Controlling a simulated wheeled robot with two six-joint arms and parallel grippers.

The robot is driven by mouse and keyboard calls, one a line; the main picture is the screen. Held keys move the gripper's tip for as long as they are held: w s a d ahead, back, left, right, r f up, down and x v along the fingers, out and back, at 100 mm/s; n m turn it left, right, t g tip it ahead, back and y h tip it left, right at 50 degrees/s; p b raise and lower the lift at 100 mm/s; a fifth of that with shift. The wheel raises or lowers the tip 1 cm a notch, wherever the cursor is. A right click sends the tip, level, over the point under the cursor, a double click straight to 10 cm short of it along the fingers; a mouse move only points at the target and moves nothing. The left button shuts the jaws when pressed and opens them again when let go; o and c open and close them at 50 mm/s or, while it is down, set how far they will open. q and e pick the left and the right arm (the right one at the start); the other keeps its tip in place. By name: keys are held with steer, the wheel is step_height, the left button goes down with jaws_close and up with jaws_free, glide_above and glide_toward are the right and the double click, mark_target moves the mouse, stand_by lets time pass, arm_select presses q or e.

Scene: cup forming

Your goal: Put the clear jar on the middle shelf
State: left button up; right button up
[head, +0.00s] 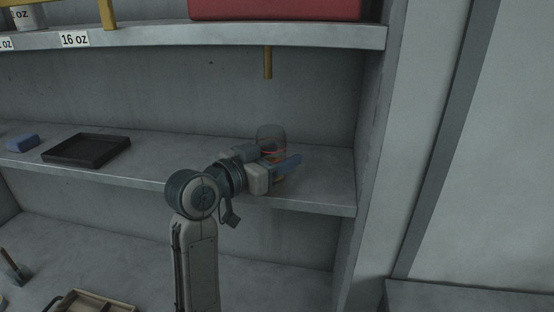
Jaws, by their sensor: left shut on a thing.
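The clear jar (271,132) is a see-through, round-topped cylinder at the right part of the middle shelf (325,181). It appears upright, on or just above the shelf; its base is partly hidden, so I cannot tell if it touches. My left gripper (277,158) reaches in from the front with its blue fingers on either side of the jar's lower part. It is shut on the jar. My right gripper is not in view.
A black tray (117,147) and a blue block (22,143) lie on the middle shelf to the left. The upper shelf (300,37) carries a red box (275,9), and a yellow-brown rod (268,62) hangs below it. The right side wall (369,120) stands close by.

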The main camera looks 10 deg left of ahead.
arm_select(q)
steer(key=shift+w+f, duration=0.1)
steer(key=shift+w, duration=0.2)
steer(key=o, duration=0.7)
steer(key=shift+s, duration=0.25)
steer(key=o, duration=0.3)
steer(key=shift+s+a+r, duration=0.1)
steer(key=shift+s+r, duration=0.3)
steer(key=shift+s, duration=0.2)
steer(key=shift+o, duration=0.2)
steer(key=shift+w+f, duration=0.15)
steer(key=shift+w, duration=0.1)
steer(key=shift+s+a+f, duration=0.1)
steer(key=shift+s+a, duration=0.05)
steer(key=shift+a, duration=0.05)
steer(key=b+v, duration=0.3)
steer(key=v, duration=0.8)
steer(key=shift+s, duration=0.25)
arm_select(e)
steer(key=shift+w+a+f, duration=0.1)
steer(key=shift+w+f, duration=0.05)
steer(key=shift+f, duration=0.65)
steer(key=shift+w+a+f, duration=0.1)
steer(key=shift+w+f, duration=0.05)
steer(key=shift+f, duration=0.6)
